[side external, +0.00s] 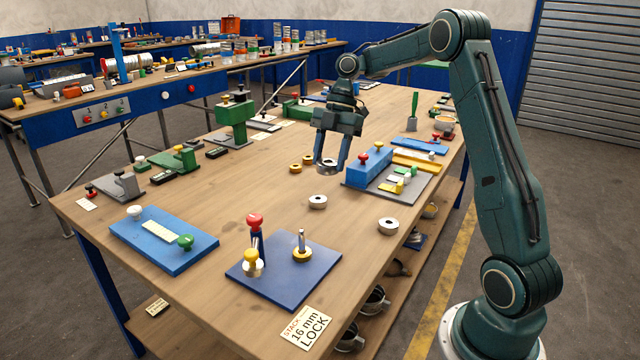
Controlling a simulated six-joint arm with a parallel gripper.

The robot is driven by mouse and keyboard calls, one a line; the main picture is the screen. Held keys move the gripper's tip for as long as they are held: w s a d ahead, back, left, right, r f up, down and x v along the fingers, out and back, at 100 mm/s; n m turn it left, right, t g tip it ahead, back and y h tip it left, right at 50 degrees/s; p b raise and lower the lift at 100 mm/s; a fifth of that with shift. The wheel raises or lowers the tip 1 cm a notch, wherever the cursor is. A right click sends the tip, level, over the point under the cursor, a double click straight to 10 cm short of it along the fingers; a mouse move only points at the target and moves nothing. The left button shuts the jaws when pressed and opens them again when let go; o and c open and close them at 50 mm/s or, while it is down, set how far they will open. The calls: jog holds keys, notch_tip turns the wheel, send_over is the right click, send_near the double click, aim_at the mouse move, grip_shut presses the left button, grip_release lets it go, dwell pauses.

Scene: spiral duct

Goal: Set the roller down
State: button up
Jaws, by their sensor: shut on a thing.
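My gripper (331,162), pointing down over the middle of the table, is shut on a silver ring-shaped roller (328,168). The roller is low over the wooden table (225,190); I cannot tell whether it touches the top. Two similar silver rings lie on the table nearer the camera, one (318,202) just in front and one (389,226) to the right. Two brass rings (295,168) lie close together left of the gripper. A blue plate (300,277) at the front holds an upright post with a brass ring (302,254) around its base, and a red-knobbed post (255,228).
A blue block fixture with red and yellow knobs (370,165) stands close right of the gripper. A blue board (163,240) lies at front left. Green tools (234,120) stand at the back left. A lettered card (307,328) lies at the front edge. Left-centre table is clear.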

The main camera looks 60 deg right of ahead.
jog(key=shift+s+d+r, duration=0.25)
jog(key=shift+d+r, duration=0.05)
jog(key=shift+d, duration=0.35)
jog(key=shift+s+d+r, duration=0.2)
jog(key=shift+d+r, duration=0.1)
jog(key=shift+d, duration=0.3)
send_over(333, 234)
jog(key=d, duration=0.2)
jog(key=f, duration=1.5)
jog(key=shift+a+f, duration=0.25)
jog(key=shift+f, duration=0.1)
jog(key=shift+f, duration=0.1)
jog(key=shift+f, duration=2.05)
jog(key=shift+f, duration=0.15)
jog(key=o, duration=0.9)
